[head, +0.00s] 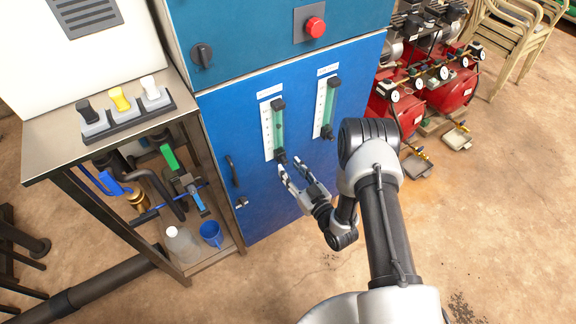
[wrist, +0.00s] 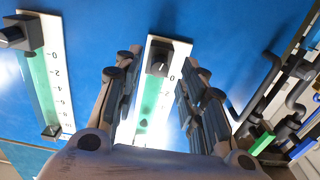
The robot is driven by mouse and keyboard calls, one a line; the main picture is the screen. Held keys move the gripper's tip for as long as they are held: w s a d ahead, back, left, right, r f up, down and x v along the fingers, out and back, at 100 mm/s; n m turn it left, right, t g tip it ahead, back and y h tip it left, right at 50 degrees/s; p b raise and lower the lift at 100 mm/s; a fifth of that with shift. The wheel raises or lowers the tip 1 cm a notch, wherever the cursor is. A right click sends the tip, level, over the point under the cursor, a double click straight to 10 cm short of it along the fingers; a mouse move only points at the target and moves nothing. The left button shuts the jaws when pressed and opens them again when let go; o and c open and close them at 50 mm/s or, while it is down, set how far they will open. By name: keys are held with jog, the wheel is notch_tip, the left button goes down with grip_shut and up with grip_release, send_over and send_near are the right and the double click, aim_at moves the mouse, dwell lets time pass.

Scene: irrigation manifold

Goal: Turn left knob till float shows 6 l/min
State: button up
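The left flow meter (head: 278,128) is a green tube beside a white scale on the blue cabinet door, with black blocks at both ends. Its black left knob (wrist: 158,58) sits at the tube's zero end and shows between my fingertips in the wrist view. My gripper (head: 291,166) is open and empty, just in front of this lower end (wrist: 160,68). A finger stands on each side of the knob; I cannot tell if they touch it.
The right flow meter (head: 327,106) hangs close beside the left one. A door handle (head: 232,170) sticks out at left. Above are a black rotary switch (head: 202,56) and a red button (head: 315,27).

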jog(key=v, duration=0.9)
jog(key=shift+s+d, duration=0.15)
jog(key=w+d+r+n+g+h, duration=0.2)
jog(key=w+d+r+g+h, duration=0.15)
jog(key=w+r, duration=0.6)
jog(key=s+d+r+m+g+h, duration=0.25)
jog(key=d+r+h, duration=0.4)
jog(key=r, duration=0.65)
jog(key=s+d+r+m+g+h, duration=0.1)
jog(key=s+r+m, duration=0.1)
jog(key=s+r, duration=0.35)
jog(key=s+d+r+m, duration=0.1)
jog(key=s+r+m, duration=0.15)
jog(key=s, duration=0.55)
jog(key=s+a+r+m+g, duration=0.1)
jog(key=s, duration=0.7)
jog(key=s+a+r+g+y, duration=0.1)
jog(key=s+g, duration=0.1)
jog(key=s, duration=0.7)
jog(key=shift+a+r+m, duration=0.2)
jog(key=shift+r+m, duration=0.05)
jog(key=shift+m, duration=0.15)
